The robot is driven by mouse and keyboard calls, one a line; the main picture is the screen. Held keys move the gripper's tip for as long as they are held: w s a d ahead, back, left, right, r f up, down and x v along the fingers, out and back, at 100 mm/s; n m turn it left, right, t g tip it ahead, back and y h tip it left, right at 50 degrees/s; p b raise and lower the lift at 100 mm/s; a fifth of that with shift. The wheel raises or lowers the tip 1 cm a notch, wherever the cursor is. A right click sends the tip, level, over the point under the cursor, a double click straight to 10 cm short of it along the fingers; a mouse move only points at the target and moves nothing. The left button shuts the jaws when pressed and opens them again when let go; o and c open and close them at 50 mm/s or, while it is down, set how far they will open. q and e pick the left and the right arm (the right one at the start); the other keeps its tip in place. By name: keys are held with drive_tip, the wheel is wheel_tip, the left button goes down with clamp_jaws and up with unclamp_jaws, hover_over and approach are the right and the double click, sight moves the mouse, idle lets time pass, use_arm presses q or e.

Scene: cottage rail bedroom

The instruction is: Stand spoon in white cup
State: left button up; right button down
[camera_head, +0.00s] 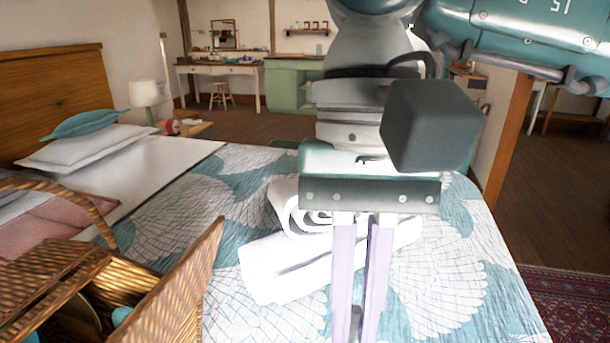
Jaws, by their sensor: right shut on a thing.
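My right gripper (358,335) points down over the bed in the middle of the view, its two pale fingers close together. It is shut on a small dark grey thing (354,322) at the bottom edge, which looks like part of the spoon. Most of that thing is hidden by the fingers or cut off by the frame. I cannot make out a white cup. My left gripper is not in view.
An open wicker basket (188,290) stands on the bed at the lower left, with a teal thing (122,316) inside. White towels (272,266), one rolled, lie behind my right gripper. The patterned quilt (450,300) is clear at the right. A nightstand lamp (146,94) stands farther back.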

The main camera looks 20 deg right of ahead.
use_arm(q)
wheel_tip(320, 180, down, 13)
drive_tip(key=b, duration=1.2)
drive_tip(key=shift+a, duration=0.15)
use_arm(e)
drive_tip(key=s+a+f+m, duration=0.1)
drive_tip(key=f, duration=0.9)
drive_tip(key=s+a+f+m, duration=0.1)
drive_tip(key=s+a+f, duration=0.1)
drive_tip(key=f, duration=0.8)
drive_tip(key=shift+f+y, duration=0.3)
drive_tip(key=shift+f, duration=0.05)
drive_tip(key=shift+s, duration=0.1)
drive_tip(key=c, duration=0.9)
unclamp_jaws()
